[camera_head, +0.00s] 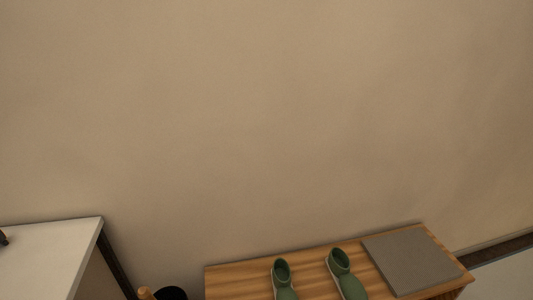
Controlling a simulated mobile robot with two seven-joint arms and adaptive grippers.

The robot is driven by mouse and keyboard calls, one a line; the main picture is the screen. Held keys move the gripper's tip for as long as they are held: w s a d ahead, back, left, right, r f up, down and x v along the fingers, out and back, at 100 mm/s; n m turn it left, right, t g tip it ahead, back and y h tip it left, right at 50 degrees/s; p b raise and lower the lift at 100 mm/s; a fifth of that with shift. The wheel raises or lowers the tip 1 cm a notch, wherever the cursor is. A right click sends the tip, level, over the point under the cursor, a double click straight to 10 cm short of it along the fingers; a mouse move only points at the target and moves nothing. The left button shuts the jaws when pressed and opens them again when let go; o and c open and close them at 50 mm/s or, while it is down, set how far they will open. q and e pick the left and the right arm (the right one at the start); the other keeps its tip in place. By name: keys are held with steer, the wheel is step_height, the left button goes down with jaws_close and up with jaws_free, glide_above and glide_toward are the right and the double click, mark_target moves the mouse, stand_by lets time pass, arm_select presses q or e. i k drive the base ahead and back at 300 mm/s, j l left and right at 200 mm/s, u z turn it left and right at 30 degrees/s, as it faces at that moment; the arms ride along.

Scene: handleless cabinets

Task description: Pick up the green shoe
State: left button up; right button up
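Two green shoes stand side by side on a wooden bench (235,280) at the bottom of the head view. The left green shoe (285,283) has a pale sole edge, and its front is cut off by the frame's lower edge. The right green shoe (346,276) stands a little apart from it, also partly cut off. Neither of my grippers is in view.
A grey flat pad (412,259) lies on the right end of the bench. A white-topped cabinet (45,255) stands at the left. A dark round object (171,293) and a wooden knob-like piece (145,293) sit between them. A bare beige wall (270,120) rises behind.

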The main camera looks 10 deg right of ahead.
mark_target(338, 262)
steer(key=l+z, duration=0.1)
steer(key=z, duration=0.4)
steer(key=l+z, duration=0.15)
steer(key=z, duration=0.35)
steer(key=k+l, duration=0.05)
